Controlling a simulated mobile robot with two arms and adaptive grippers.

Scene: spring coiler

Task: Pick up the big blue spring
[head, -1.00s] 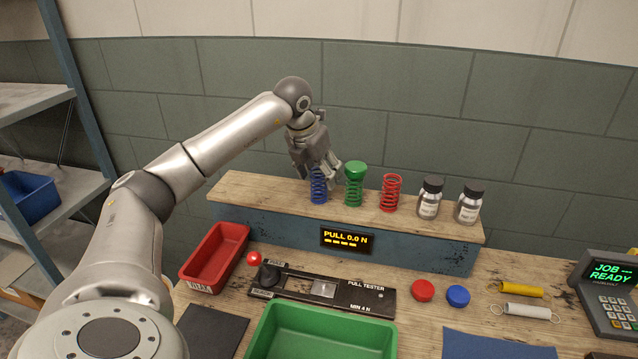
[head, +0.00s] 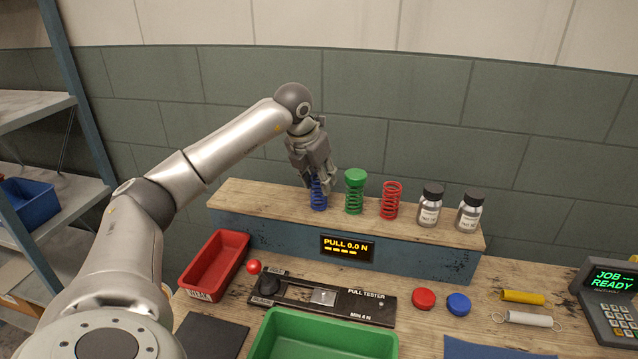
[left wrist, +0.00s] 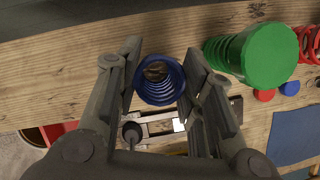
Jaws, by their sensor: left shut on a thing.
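The big blue spring (head: 318,193) stands upright on the raised wooden shelf, at the left end of the row of springs. My left gripper (head: 318,181) comes down over it from above, with its fingers on either side of the spring's upper part. In the left wrist view the blue spring (left wrist: 159,80) shows end-on between the two finger pads, and the gripper is shut on it. Its lower coils show below the fingers in the head view, at the shelf top. My right gripper is not in view.
A green spring with a green cap (head: 354,190) stands close to the right of the gripper. A red spring (head: 390,200) and two black-capped bottles (head: 430,205) stand further right. Below are a red bin (head: 215,262), a green tray (head: 325,325) and the pull tester (head: 365,305).

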